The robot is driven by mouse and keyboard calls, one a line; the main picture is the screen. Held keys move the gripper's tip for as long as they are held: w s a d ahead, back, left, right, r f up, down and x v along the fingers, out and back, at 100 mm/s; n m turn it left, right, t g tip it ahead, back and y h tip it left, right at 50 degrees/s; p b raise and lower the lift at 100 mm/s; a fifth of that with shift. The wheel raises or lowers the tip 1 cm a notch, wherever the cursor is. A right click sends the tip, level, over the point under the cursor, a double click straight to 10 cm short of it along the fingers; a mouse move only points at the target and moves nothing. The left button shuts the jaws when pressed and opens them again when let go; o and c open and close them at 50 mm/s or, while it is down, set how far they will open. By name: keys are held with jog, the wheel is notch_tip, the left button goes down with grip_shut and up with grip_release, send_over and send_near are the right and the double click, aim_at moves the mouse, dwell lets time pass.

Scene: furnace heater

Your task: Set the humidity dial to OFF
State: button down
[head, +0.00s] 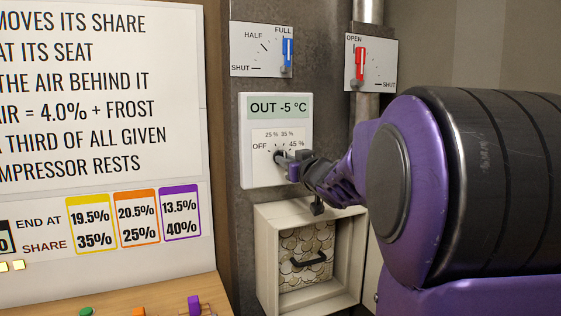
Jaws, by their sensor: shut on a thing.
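The humidity dial (279,155) is on a white panel (248,172) on the grey column. Its scale reads OFF at left, then 25 %, 35 % and 45 % to the right. The panel's display reads "OUT -5 °C". My gripper (283,159) is at the dial, with its fingers shut on the knob. The fingers hide most of the knob, so I cannot tell which mark it points to.
Above are a blue lever (287,53) near FULL and a red lever (360,64) near OPEN. Below the panel is an open-fronted box (266,254) with a black-handled filter (306,243). A text board (90,100) and wooden ledge (150,296) stand at left.

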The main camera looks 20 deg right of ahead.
jog(key=n, duration=0.4)
jog(key=shift+n, duration=0.3)
jog(key=n, duration=0.4)
jog(key=shift+n, duration=0.3)
jog(key=shift+n, duration=1.1)
jog(key=c, duration=0.7)
grip_release()
